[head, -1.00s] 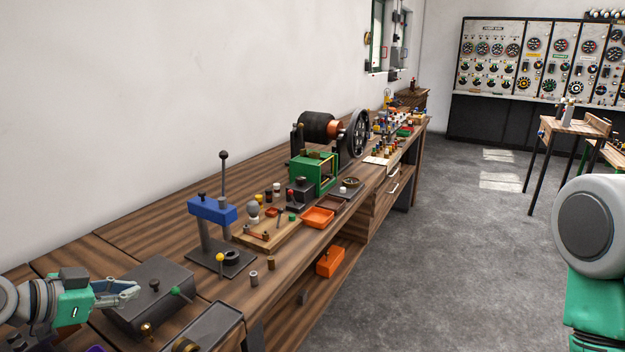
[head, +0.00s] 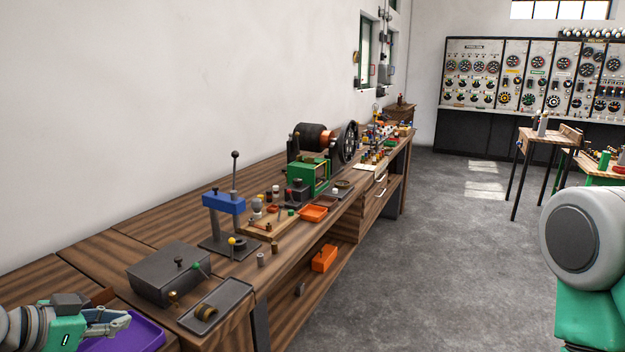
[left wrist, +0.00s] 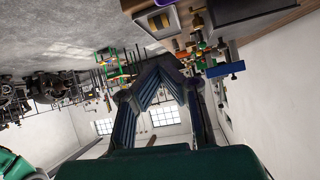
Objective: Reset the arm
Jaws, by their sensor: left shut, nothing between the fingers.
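My left gripper (head: 122,322) is at the lower left of the head view, above a purple tray (head: 140,338). Its fingers are together with nothing between them. In the left wrist view its two dark fingers (left wrist: 158,72) meet at the tips, and the room appears upside down behind them. My right arm stands at the right edge of the head view, with its gripper out of sight.
The long wooden workbench (head: 150,238) bears a grey metal box (head: 160,278), a grey tray (head: 222,310), a blue-topped press (head: 224,204), an orange tray (head: 314,213) and a green-framed dynamo (head: 309,173). An orange bin (head: 324,258) sits on the lower shelf.

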